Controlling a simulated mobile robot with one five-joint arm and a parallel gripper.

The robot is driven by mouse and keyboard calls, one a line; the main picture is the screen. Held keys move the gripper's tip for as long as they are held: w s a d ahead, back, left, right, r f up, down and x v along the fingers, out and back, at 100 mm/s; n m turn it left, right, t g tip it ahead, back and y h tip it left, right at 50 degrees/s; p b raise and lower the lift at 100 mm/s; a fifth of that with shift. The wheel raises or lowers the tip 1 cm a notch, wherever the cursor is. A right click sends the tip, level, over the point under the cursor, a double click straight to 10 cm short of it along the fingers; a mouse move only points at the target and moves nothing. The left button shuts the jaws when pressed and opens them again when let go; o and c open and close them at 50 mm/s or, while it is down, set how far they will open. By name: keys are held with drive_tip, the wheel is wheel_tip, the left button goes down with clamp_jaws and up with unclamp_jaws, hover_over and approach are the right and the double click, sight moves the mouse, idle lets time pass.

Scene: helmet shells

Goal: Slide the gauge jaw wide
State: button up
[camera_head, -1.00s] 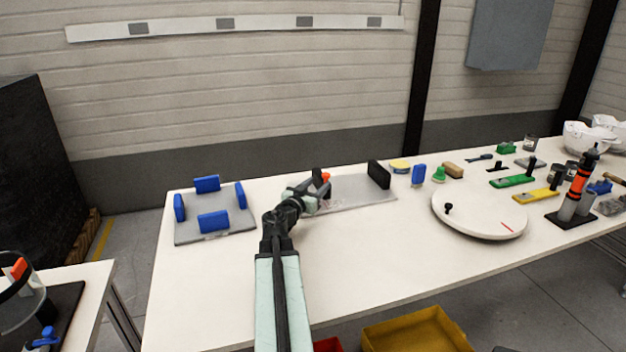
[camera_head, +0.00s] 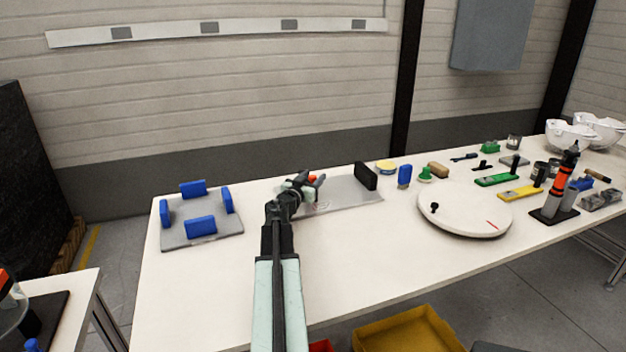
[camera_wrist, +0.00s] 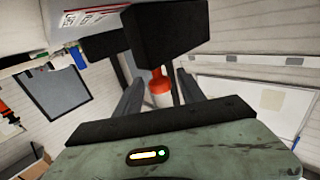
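The gauge is a flat grey plate (camera_head: 345,192) on the table with a tall black block (camera_head: 366,176) at its right end. An orange-red knob (camera_head: 312,178) shows at the plate's left end, beside my gripper (camera_head: 308,184). In the wrist view, the knob (camera_wrist: 159,82), red-orange over a white part, lies between my two dark fingers (camera_wrist: 160,86). Gaps show on both sides of it, so my gripper looks open around it. A large black block (camera_wrist: 165,32) stands just beyond the fingertips. My gripper hides most of the left jaw in the head view.
A grey plate with several blue blocks (camera_head: 201,226) lies to the left. A round white turntable (camera_head: 465,208) is to the right. A yellow tin (camera_head: 386,167) and a blue block (camera_head: 405,175) stand near the gauge. The table's front middle is clear.

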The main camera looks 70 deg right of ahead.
clamp_jaws()
drive_tip(key=shift+s, duration=0.1)
idle(1.2)
